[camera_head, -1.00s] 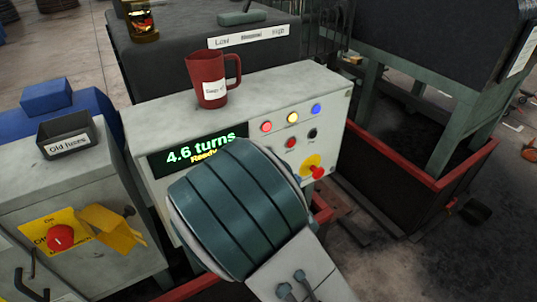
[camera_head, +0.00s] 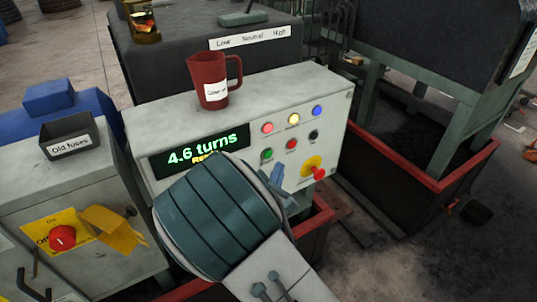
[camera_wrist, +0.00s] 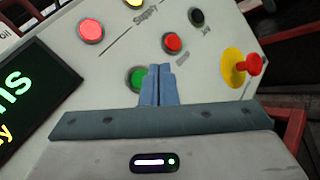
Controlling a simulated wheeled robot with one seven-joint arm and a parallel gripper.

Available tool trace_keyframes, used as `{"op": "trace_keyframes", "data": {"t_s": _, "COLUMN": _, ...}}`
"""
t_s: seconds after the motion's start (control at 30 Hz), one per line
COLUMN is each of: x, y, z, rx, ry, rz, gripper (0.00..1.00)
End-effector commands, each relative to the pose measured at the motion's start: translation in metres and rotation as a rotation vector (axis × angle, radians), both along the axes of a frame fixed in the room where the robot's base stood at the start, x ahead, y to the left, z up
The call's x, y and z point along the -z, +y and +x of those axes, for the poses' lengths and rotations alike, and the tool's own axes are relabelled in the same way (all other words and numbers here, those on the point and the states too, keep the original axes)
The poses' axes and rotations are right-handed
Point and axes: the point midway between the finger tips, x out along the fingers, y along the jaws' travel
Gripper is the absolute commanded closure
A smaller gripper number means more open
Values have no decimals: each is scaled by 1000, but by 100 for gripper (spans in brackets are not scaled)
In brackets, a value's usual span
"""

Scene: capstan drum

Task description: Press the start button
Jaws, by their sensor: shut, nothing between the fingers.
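The control box (camera_head: 235,110) has a sloped front panel with several buttons and a display (camera_head: 198,149) reading "4.6 turns". A green button (camera_head: 267,154) is at the left of the lower button row, beside a red button (camera_head: 291,144) and a black one (camera_head: 313,134). Any label naming the start button is not readable. My gripper (camera_head: 277,174) is shut and empty, just below the green button in the head view. In the wrist view the closed fingers (camera_wrist: 159,70) partly cover the right side of the green button (camera_wrist: 134,80). I cannot tell whether they touch.
A red mushroom button (camera_head: 318,173) on a yellow plate sits right of my fingers. A red jug (camera_head: 213,84) stands on the box. A grey cabinet (camera_head: 95,196) with a red rotary switch (camera_head: 62,237) is at left. A red-rimmed bin (camera_head: 440,180) is at right.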

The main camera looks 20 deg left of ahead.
Motion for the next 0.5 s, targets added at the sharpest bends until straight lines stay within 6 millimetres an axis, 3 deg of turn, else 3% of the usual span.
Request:
{"op": "trace_keyframes", "data": {"t_s": 0.2, "x": 0, "y": 15, "z": 13, "rx": 1, "ry": -2, "rz": 1, "gripper": 100}}
{"op": "trace_keyframes", "data": {"t_s": 0.5, "x": 0, "y": 19, "z": 17, "rx": 1, "ry": 1, "rz": 0, "gripper": 100}}
